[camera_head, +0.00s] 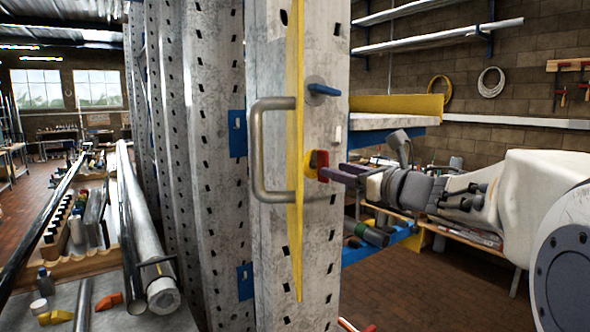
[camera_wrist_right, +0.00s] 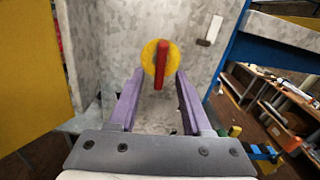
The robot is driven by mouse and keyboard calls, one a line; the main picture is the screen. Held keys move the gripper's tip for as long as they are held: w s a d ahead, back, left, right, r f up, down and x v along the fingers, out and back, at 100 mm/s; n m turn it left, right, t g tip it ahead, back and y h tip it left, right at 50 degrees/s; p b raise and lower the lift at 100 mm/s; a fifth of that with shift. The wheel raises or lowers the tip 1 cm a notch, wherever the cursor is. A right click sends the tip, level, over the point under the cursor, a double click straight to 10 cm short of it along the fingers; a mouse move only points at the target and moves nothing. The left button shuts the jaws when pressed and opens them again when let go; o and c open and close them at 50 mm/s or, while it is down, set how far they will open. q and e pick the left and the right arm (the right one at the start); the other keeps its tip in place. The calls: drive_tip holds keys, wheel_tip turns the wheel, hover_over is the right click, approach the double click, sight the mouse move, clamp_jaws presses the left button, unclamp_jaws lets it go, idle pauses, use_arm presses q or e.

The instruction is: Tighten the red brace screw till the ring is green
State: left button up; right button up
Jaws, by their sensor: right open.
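The red brace screw (camera_head: 322,159) is on the face of the perforated grey mast (camera_head: 318,235). Its red bar (camera_wrist_right: 161,59) stands nearly upright in the right wrist view, in front of a round yellow ring (camera_wrist_right: 149,64). The ring shows no green. My right gripper (camera_head: 327,173) comes in from the right, with its fingertips close to the screw. In the right wrist view its two purple fingers are apart, one on each side of the bar's lower part. I cannot tell whether they touch it. My left gripper is not in view.
A grey bar handle (camera_head: 257,150) sticks out left of the screw, and a blue lever (camera_head: 323,89) sits above it. A yellow strip (camera_head: 295,225) runs down the mast. Blue shelving (camera_head: 380,138) stands behind my right arm. Pipes (camera_head: 150,250) lie on the left bench.

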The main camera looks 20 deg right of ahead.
drive_tip(key=p+x, duration=0.2)
drive_tip(key=x, duration=0.3)
drive_tip(key=shift+w, duration=0.25)
drive_tip(key=shift+c, duration=1.2)
clamp_jaws()
drive_tip(key=m+p, duration=0.1)
drive_tip(key=m, duration=0.4)
drive_tip(key=shift+o, duration=1.2)
unclamp_jaws()
drive_tip(key=shift+b+v, duration=0.6)
drive_tip(key=shift+v, duration=1.95)
